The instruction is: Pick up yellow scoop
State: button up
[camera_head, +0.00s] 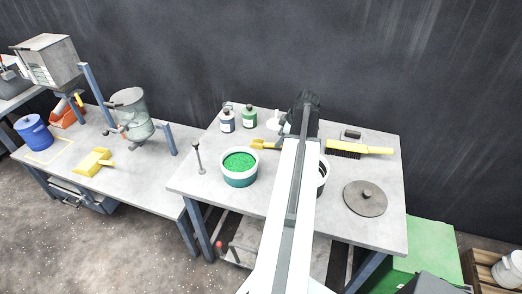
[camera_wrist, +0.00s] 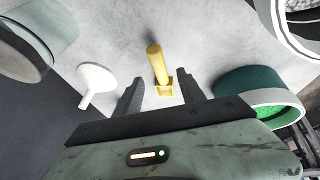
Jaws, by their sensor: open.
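A small yellow scoop (camera_head: 260,144) lies on the right table, left of my arm and just behind the bowl of green material. In the wrist view the scoop (camera_wrist: 156,62) has a round yellow handle pointing away from my gripper and a squarish end nearer to it. My gripper (camera_wrist: 162,84) is open, its two dark fingers on either side of the scoop's squarish end in the picture. The fingers hold nothing. I cannot tell the height between fingers and table. In the head view my arm hides the fingertips.
A teal bowl of green material (camera_head: 239,178) and a white funnel (camera_wrist: 97,80) flank the scoop. Two bottles (camera_head: 238,119) stand behind. A yellow-handled brush (camera_head: 360,149) and a round lid (camera_head: 365,199) lie right of my arm. A yellow dustpan (camera_head: 93,162) lies on the left table.

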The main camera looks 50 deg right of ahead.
aim_at(269, 144)
jog(key=b+x, duration=0.5)
jog(key=shift+s+d+f, duration=0.1)
jog(key=shift+s+f, duration=0.15)
jog(key=shift+f, duration=0.05)
jog(key=shift+r, duration=0.15)
jog(key=shift+c, duration=0.4)
grip_shut()
jog(key=shift+r, duration=0.15)
